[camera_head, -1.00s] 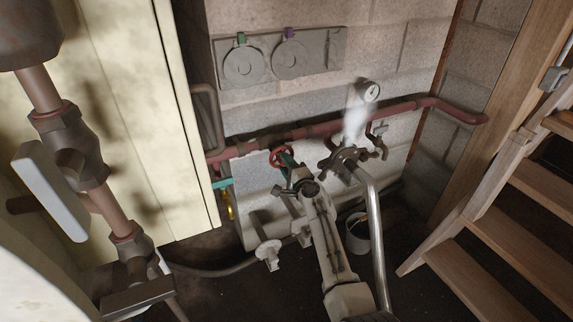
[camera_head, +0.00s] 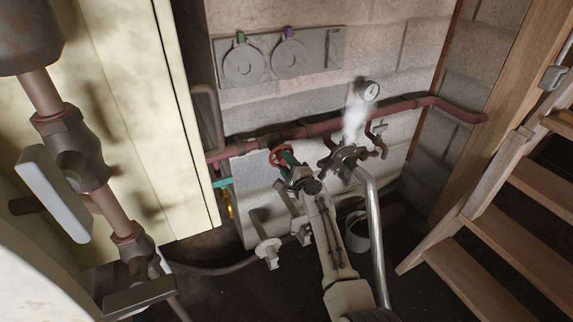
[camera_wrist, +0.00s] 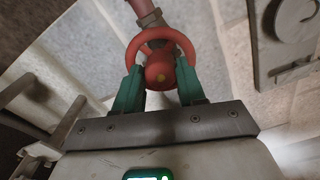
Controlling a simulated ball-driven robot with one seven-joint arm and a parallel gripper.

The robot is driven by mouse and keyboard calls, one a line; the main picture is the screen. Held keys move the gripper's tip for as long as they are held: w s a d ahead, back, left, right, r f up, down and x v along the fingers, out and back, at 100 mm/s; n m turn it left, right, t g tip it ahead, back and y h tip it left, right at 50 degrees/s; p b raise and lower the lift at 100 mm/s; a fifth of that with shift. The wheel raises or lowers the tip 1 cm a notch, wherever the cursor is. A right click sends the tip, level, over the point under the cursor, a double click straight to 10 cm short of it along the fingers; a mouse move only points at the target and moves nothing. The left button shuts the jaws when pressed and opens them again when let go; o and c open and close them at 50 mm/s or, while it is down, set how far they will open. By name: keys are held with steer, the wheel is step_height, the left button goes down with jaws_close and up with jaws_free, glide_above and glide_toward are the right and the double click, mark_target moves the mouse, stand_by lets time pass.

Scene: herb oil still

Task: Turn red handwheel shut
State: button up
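In the head view the red handwheel (camera_head: 280,157) is on the wall pipework, left of the steam. My gripper (camera_wrist: 159,76) has its two green fingers apart, one on each side of the hub, overlapping the lower part of the wheel. Whether the fingers touch the hub or rim is hard to tell. In the head view my gripper (camera_head: 287,163) is right at the wheel.
White steam (camera_head: 355,120) rises beside a round gauge (camera_head: 368,91). A red pipe (camera_head: 400,107) runs along the block wall. A bucket (camera_head: 357,235) stands on the floor below. Wooden stairs (camera_head: 500,245) are on the right, and a cream panel (camera_head: 140,110) is on the left.

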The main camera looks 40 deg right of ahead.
steer(key=o, duration=0.4)
steer(key=shift+s, duration=0.1)
steer(key=p+v, duration=0.3)
steer(key=v, duration=0.7)
steer(key=shift+s, duration=0.3)
